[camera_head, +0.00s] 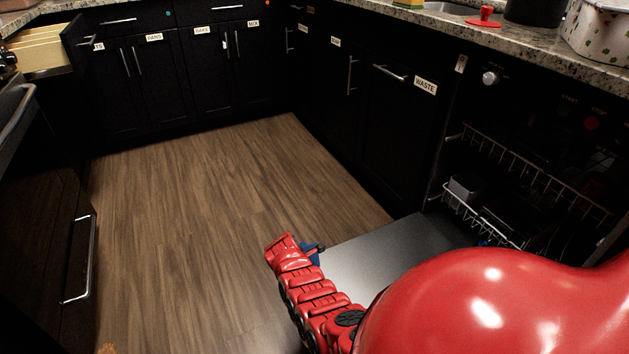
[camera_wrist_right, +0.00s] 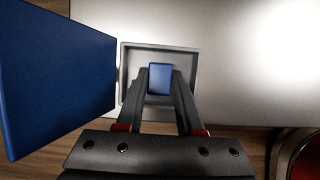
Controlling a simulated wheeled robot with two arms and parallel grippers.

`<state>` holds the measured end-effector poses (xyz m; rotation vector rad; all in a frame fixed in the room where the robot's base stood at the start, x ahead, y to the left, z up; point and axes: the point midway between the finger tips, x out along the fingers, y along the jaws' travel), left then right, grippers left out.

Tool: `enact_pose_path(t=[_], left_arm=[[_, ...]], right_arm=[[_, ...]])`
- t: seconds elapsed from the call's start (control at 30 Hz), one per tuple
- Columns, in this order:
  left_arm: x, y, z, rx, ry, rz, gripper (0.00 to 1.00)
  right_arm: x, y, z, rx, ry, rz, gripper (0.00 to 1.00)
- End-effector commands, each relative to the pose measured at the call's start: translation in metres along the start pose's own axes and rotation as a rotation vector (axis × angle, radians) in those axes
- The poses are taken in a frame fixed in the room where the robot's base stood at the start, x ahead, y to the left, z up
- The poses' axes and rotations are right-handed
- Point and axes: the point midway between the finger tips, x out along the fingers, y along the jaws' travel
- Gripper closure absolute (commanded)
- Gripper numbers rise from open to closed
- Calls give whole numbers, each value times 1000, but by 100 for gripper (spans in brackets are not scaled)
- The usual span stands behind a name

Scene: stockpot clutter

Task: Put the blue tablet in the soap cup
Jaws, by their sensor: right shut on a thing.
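The blue tablet (camera_wrist_right: 160,79) is a small block between the fingertips of my right gripper (camera_wrist_right: 160,82) in the right wrist view. The gripper is shut on it. Directly beyond the tablet is the soap cup (camera_wrist_right: 134,64), a square grey recess with a raised rim. The tablet appears within the cup's outline, but I cannot tell its height above the cup floor. A large blue panel (camera_wrist_right: 55,75) stands beside the cup on the left. In the head view, my red right arm hides most of the gripper, and a bit of blue shows past it. My left gripper is not in view.
The open dishwasher door (camera_head: 395,250) is a flat, light grey surface around the cup. Wire racks (camera_head: 530,165) show inside the dishwasher at the right. Dark cabinets (camera_head: 190,75) line the back. The wood floor (camera_head: 210,210) at the left is clear.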

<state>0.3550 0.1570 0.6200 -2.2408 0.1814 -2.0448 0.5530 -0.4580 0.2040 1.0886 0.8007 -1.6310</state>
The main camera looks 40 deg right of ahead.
Motion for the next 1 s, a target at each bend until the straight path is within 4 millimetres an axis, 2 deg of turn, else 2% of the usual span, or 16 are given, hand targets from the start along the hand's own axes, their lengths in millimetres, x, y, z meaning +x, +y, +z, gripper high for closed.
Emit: enact_pose_path(t=[0.3, 0.33, 0.47, 0.83, 1.0], left_arm=[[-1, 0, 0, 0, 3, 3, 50], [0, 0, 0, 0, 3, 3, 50], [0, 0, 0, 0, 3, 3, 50], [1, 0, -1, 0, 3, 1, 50], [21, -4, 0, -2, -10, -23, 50]], right_arm=[[3, 0, -1, -1, -1, 1, 100], [2, 0, -1, 0, -1, 1, 59], [2, 0, -1, 0, -1, 1, 35], [-1, 1, 1, 1, -1, 3, 34], [-34, 1, 2, 1, 0, 6, 34]])
